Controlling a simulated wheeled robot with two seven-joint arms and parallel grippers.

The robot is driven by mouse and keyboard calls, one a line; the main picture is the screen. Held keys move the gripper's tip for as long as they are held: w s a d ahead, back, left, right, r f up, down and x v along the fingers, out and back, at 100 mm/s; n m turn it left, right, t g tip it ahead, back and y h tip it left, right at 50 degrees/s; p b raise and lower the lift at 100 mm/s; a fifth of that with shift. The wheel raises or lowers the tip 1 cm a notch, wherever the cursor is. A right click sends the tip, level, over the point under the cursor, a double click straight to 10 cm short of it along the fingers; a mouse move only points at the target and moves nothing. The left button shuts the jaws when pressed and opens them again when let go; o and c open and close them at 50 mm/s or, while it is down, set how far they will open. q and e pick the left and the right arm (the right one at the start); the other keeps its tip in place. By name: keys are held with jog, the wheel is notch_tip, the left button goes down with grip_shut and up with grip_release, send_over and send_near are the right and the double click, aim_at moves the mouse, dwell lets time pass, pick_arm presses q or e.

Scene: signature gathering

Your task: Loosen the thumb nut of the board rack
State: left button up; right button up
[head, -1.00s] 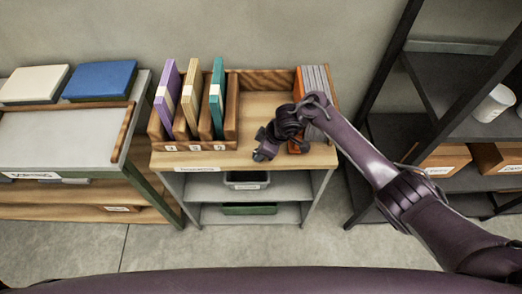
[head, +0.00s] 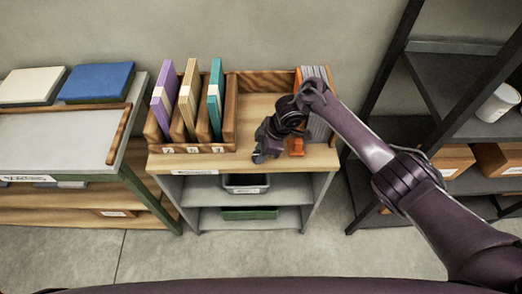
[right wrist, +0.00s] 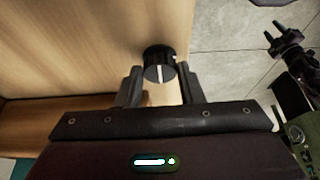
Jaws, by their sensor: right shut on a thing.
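In the right wrist view, the thumb nut is a round black knob (right wrist: 159,64) with a white line on its face, at the edge of a pale wooden surface. The two fingers of my right gripper (right wrist: 160,86) stand on either side of it and are shut on it. In the head view my right gripper (head: 267,148) is low over the front edge of the wooden worktop and hides the nut. My arm covers part of the boards.
A wooden holder (head: 222,147) with purple, tan and teal upright files stands left on the worktop (head: 258,103). A black shelf unit (head: 418,125) with a white cup (head: 496,103) is at right. A grey-topped table (head: 52,138) is at left.

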jog(key=o, duration=1)
jog(key=shift+d+r, duration=0.1)
jog(key=v, duration=0.7)
jog(key=shift+r+p, duration=0.25)
jog(key=shift+p, duration=0.05)
jog(key=shift+d, duration=0.15)
